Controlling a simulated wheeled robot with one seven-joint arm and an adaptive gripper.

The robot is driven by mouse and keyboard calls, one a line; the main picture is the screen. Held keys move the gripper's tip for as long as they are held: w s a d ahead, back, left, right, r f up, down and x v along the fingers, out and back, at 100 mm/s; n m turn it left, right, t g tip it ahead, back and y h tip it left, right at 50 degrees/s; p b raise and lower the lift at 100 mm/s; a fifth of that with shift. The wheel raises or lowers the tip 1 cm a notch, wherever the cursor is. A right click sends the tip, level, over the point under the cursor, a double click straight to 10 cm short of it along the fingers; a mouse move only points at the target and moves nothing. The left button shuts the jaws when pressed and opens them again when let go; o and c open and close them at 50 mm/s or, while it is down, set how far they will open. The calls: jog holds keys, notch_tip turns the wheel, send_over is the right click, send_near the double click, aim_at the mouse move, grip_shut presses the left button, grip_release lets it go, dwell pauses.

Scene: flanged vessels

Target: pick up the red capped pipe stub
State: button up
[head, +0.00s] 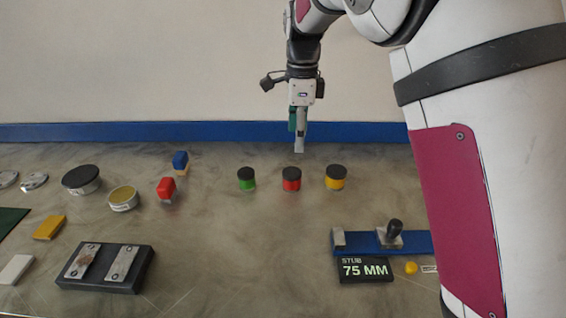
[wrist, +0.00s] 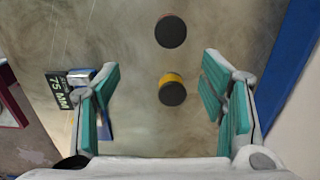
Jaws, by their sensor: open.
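The red capped pipe stub (head: 292,184) stands upright with a black cap, between a green stub (head: 247,185) and a yellow stub (head: 335,183) in the head view. In the wrist view the red stub (wrist: 170,17) is near the top, beyond my fingertips. The yellow stub (wrist: 172,78) appears between my fingers there. My gripper (head: 300,148) is open and empty, pointing down above the table. It touches no stub.
A blue clamp fixture (head: 415,242) and a "75 MM" display (head: 365,269) are at the front right. A red object (head: 166,188), a blue-topped block (head: 180,160) and black-topped round parts (head: 81,178) are at left. The table around the stubs is clear.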

aim_at(292, 172)
jog(key=shift+m, duration=0.3)
jog(key=f, duration=0.5)
jog(key=w+a+f, duration=0.1)
jog(key=f, duration=0.9)
jog(key=shift+w+a, duration=0.15)
jog(key=shift+w, duration=0.25)
jog(key=shift+r, duration=0.1)
jog(key=shift+c, duration=0.6)
jog(key=c, duration=1.4)
